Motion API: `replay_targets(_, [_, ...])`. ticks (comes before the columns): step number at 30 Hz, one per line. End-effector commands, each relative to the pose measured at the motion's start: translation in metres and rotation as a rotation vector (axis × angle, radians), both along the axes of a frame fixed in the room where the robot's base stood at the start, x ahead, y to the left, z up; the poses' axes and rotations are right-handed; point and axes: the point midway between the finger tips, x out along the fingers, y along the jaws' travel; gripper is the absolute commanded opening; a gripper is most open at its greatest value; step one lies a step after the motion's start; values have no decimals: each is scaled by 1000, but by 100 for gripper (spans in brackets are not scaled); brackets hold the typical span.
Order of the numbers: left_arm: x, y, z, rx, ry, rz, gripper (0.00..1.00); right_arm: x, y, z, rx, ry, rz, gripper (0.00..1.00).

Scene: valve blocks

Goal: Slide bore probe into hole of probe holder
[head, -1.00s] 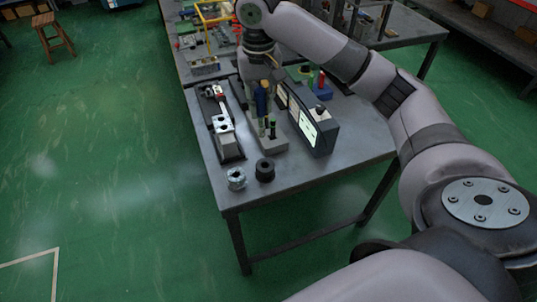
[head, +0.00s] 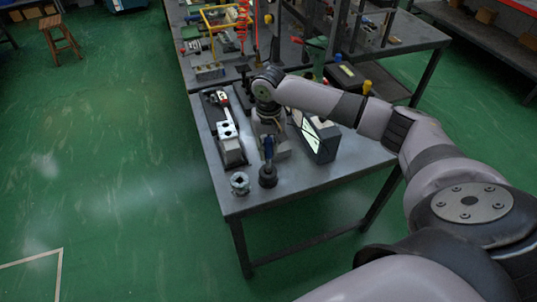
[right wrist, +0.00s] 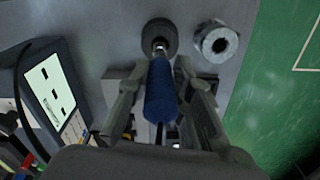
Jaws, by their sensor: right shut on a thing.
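The bore probe has a blue handle (head: 268,147) and a silver tip end. It also shows in the right wrist view (right wrist: 161,92). My right gripper (right wrist: 160,74) is shut on the blue handle. The probe's lower end meets the black ring (head: 268,179) near the table's front edge, and I cannot tell how deep it goes. My left gripper is not in view.
A steel ring (head: 239,184) stands just left of the black ring. A long fixture with a grey block (head: 229,145) lies at the left. A display box (head: 317,138) stands close on the right. The table (head: 330,173) is clear at its front right.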

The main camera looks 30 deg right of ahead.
Motion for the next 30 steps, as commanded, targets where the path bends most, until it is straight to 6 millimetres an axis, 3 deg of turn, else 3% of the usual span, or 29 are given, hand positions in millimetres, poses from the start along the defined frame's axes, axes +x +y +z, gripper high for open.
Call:
replay_targets(6, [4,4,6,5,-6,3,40,-1,0,-31,-1,3,1,0])
replay_targets(18, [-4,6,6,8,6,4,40,0,1,-36,0,1,1,0])
replay_targets(19, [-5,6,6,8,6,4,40,-1,0,-37,0,2,1,21])
replay_targets(27, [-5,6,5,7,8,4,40,-1,0,-37,0,1,1,39])
replay_targets(30, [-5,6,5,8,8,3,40,-1,0,-37,0,1,1,40])
